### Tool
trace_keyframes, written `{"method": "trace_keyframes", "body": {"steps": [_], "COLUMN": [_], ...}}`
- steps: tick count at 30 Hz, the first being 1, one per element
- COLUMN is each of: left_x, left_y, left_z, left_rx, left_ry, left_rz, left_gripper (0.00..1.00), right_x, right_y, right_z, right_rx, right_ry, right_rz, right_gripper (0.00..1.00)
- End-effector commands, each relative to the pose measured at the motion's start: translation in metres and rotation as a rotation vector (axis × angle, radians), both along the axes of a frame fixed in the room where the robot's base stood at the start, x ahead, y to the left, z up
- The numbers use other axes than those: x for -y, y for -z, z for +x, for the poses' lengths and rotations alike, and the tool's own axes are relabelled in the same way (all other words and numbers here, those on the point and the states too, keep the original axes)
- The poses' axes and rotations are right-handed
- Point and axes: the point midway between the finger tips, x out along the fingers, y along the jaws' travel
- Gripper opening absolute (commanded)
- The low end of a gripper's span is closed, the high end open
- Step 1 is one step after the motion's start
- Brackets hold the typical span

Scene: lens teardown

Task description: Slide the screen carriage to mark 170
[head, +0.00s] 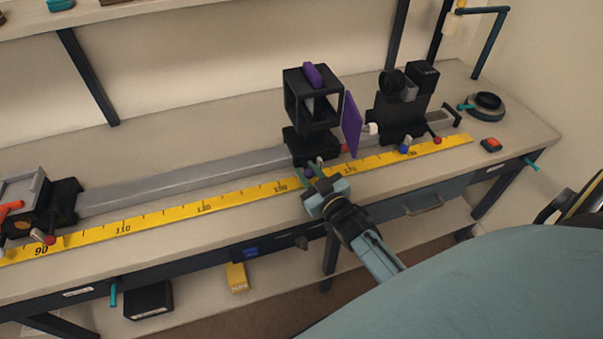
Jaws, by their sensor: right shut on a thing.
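The middle carriage (311,145) is a black block on the grey rail, carrying an open black box frame (295,108) with a purple piece on top. A purple upright panel (352,125) stands just right of the frame, and I take this assembly as the screen carriage. The carriage stands roughly between marks 150 and 170 on the yellow scale (240,199); my gripper hides part of the scale there. My left gripper is not in view.
The grey rail (180,180) is bare left of the middle carriage. A black carriage (400,120) with a blue and a red knob stands close on the right, near 190. Another carriage (65,200) sits near 90. A red button (491,144) lies at the right.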

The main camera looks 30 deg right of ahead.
Motion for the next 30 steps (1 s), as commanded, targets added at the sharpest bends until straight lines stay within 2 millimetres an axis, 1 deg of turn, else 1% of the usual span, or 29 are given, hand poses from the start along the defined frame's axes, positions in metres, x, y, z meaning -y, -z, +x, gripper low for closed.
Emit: {"method": "trace_keyframes", "body": {"steps": [1, 6, 9, 12, 16, 25, 26, 30], "left_x": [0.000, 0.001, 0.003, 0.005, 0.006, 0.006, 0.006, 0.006], "left_y": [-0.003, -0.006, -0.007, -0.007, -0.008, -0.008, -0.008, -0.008], "left_z": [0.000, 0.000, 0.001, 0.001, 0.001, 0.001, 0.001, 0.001], "left_rx": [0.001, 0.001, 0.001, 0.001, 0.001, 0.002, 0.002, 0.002], "left_ry": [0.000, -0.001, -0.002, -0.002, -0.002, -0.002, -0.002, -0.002], "left_rz": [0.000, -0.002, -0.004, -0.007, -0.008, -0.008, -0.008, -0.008], "left_gripper": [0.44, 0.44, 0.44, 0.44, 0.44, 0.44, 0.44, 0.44], "right_x": [0.013, 0.044, 0.059, 0.070, 0.077, 0.077, 0.077, 0.077], "right_y": [0.000, 0.001, 0.001, 0.001, 0.001, 0.001, 0.001, 0.001], "right_z": [-0.004, -0.011, -0.015, -0.017, -0.019, -0.019, -0.019, -0.019], "right_rx": [-0.006, -0.006, -0.006, -0.006, -0.007, -0.006, -0.006, -0.005], "right_ry": [0.004, 0.005, 0.005, 0.004, 0.004, 0.004, 0.004, 0.004], "right_rz": [-0.008, -0.008, -0.006, -0.005, -0.003, -0.001, -0.001, -0.001], "right_gripper": [0.00, 0.00, 0.00, 0.00, 0.00, 0.00, 0.26, 0.45]}}
